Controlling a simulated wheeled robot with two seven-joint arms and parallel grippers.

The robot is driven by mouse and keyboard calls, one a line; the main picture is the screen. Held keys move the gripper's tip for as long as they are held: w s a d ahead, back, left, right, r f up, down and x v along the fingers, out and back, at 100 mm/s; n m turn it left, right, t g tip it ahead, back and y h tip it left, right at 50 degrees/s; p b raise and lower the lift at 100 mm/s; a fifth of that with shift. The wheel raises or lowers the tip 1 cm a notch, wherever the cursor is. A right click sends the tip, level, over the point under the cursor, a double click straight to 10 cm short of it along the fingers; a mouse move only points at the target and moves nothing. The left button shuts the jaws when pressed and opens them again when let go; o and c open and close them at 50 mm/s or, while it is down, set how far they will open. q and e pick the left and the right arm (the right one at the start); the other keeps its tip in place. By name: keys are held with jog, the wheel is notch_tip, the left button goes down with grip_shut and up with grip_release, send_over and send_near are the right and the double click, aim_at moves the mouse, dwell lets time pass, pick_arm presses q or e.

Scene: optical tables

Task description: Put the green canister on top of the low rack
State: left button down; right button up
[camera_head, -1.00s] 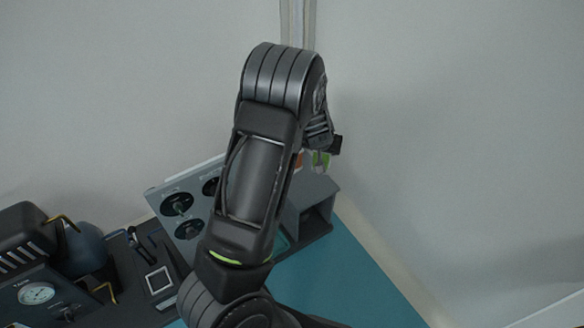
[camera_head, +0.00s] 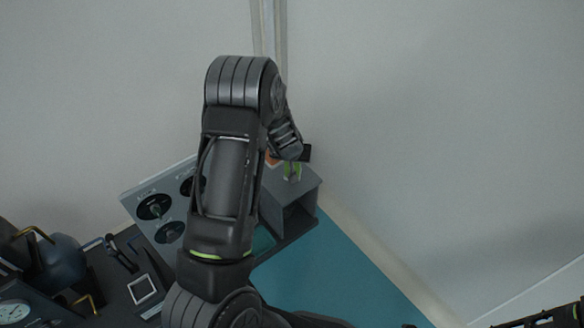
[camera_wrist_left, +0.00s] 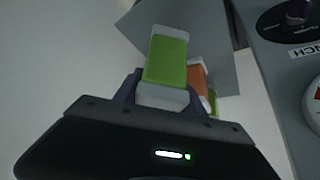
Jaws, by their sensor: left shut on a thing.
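The green canister (camera_wrist_left: 167,60), green with pale ends, is held between the fingers of my left gripper (camera_wrist_left: 160,95). In the head view a small part of the canister (camera_head: 292,171) shows below the dark gripper (camera_head: 297,156), over the top of the low grey rack (camera_head: 308,183). The rack has an open front compartment. The rack's grey top (camera_wrist_left: 222,62) lies behind the canister in the wrist view. I cannot tell whether the canister touches it.
An orange canister (camera_wrist_left: 198,78) with pale ends stands close beside the held one, with another bit of green behind it. A grey panel with round dials (camera_head: 153,207) adjoins the rack on the left. The teal tabletop (camera_head: 335,270) in front is clear.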

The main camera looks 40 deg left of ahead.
pick_arm(q)
jog(key=shift+f+b, duration=0.9)
jog(key=shift+f, duration=0.85)
jog(key=shift+f, duration=0.15)
jog(key=c, duration=0.7)
grip_release()
